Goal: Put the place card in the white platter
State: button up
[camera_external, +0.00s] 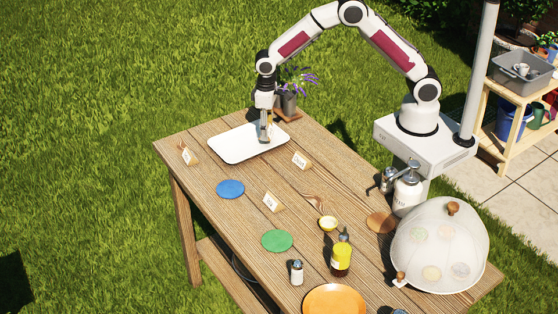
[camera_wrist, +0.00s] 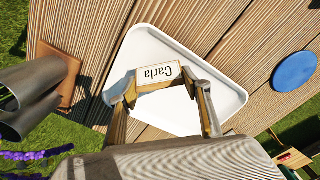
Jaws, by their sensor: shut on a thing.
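The white platter (camera_external: 228,149) lies on the far left part of the wooden table; it fills the middle of the wrist view (camera_wrist: 180,42). My gripper (camera_external: 265,138) points down over the platter's right part. The card is over the platter's surface. I cannot tell whether it touches the platter. In the external view the fingers mostly hide it.
Other place cards stand left of the platter (camera_external: 189,155), to its right (camera_external: 301,160) and nearer the front (camera_external: 271,203). A flower pot (camera_external: 288,103) stands close behind my gripper. A blue disc (camera_external: 230,189) lies in front of the platter. A mesh dome (camera_external: 437,245) stands front right.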

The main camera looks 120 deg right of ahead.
jog(key=shift+f, duration=1.4)
jog(key=shift+f, duration=0.15)
jog(key=o, duration=1)
jog(key=shift+r, duration=3.9)
